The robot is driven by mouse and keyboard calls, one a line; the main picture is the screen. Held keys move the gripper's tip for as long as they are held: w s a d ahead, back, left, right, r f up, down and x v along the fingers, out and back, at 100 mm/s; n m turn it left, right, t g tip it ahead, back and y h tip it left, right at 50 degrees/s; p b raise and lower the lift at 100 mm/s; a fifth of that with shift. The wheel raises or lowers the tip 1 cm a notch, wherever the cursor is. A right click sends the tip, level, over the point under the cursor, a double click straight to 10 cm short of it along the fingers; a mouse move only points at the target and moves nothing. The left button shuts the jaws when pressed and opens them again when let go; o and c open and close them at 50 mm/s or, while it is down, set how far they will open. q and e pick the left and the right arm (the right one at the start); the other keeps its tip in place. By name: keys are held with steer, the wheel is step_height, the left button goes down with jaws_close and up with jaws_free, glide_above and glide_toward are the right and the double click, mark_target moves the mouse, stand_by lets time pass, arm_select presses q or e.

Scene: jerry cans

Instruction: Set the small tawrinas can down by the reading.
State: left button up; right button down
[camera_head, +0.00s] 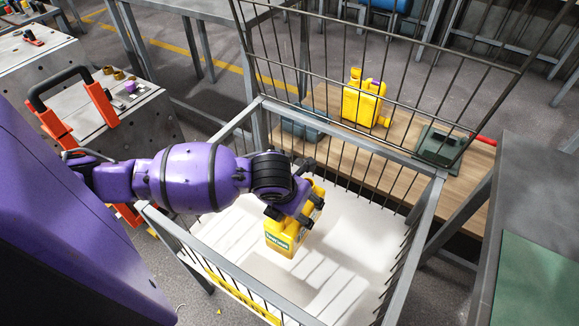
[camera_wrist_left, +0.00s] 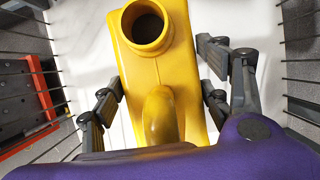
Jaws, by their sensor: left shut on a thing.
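A small yellow can (camera_head: 281,238) with a green label hangs in my left gripper (camera_head: 302,203), inside the wire-sided cart. The lettering on the label is too small to read surely. In the left wrist view the yellow can (camera_wrist_left: 162,62) shows its dark open spout and its handle, with the fingers of my left gripper (camera_wrist_left: 165,95) on either side of it. I cannot tell whether its bottom touches the cart's white floor. Another yellow can (camera_head: 362,103) stands on a wooden surface beyond the cart. I cannot pick out a reading. My right gripper is not in view.
The wire cart (camera_head: 222,144) has grey rims and a white floor (camera_head: 345,235), mostly bare. A dark green device (camera_head: 438,146) with a red part and a teal box (camera_head: 302,127) are on the wooden surface (camera_head: 385,160) behind the mesh. A grey table (camera_head: 540,190) stands at right.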

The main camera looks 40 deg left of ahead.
arm_select(q)
steer(key=a+f, duration=0.1)
steer(key=f, duration=0.1)
steer(key=w+a+f, duration=0.1)
steer(key=a+f, duration=0.1)
steer(key=shift+w+f+b, duration=0.1)
steer(key=shift+f+b, duration=0.1)
steer(key=shift+b, duration=0.15)
step_height(320, 180, down, 4)
steer(key=shift+w+a+r+b, duration=0.15)
steer(key=shift+r+b, duration=0.1)
steer(key=shift+b, duration=0.15)
steer(key=o, duration=1.6)
steer(key=shift+r, duration=0.1)
